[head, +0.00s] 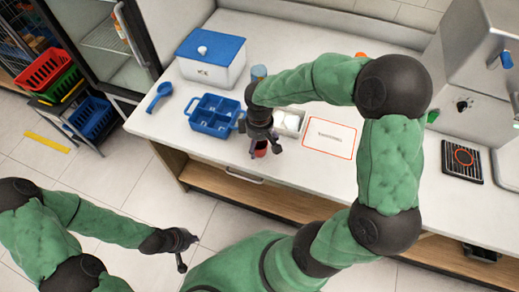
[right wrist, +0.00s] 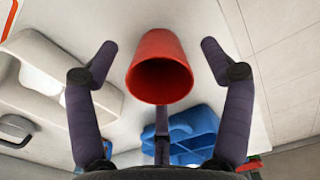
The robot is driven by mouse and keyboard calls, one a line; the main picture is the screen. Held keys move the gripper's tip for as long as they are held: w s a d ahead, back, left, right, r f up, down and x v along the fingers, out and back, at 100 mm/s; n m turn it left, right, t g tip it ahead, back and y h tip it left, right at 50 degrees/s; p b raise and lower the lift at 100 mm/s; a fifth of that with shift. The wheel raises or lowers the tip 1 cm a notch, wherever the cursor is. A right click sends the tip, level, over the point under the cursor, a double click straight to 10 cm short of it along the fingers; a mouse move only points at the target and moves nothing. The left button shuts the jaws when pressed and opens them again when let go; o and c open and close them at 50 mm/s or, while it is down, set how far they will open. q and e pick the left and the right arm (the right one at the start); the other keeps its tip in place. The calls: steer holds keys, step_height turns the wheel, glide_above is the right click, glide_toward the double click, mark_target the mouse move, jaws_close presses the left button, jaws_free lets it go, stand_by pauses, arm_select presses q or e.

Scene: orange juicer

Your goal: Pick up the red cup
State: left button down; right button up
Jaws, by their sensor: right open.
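The red cup (head: 261,150) stands near the front edge of the white counter, mostly hidden under my right gripper (head: 262,136) in the head view. In the right wrist view the red cup (right wrist: 160,68) sits between the spread fingers of my right gripper (right wrist: 158,62), with its dark open mouth facing the camera. Gaps show between the cup and the fingers on both sides. My left gripper (head: 187,252) hangs over the floor, away from the counter, with its fingers apart and empty.
A blue compartment caddy (head: 213,115) stands left of the cup; it also shows in the right wrist view (right wrist: 192,135). A white holder (head: 290,122) with round white things and a red-bordered mat (head: 330,136) lie right. A blue-lidded box (head: 211,60) and blue scoop (head: 159,96) are farther left.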

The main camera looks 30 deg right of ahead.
steer(key=shift+f, duration=0.2)
steer(key=c, duration=0.9)
steer(key=shift+r, duration=0.1)
steer(key=shift+c, duration=0.2)
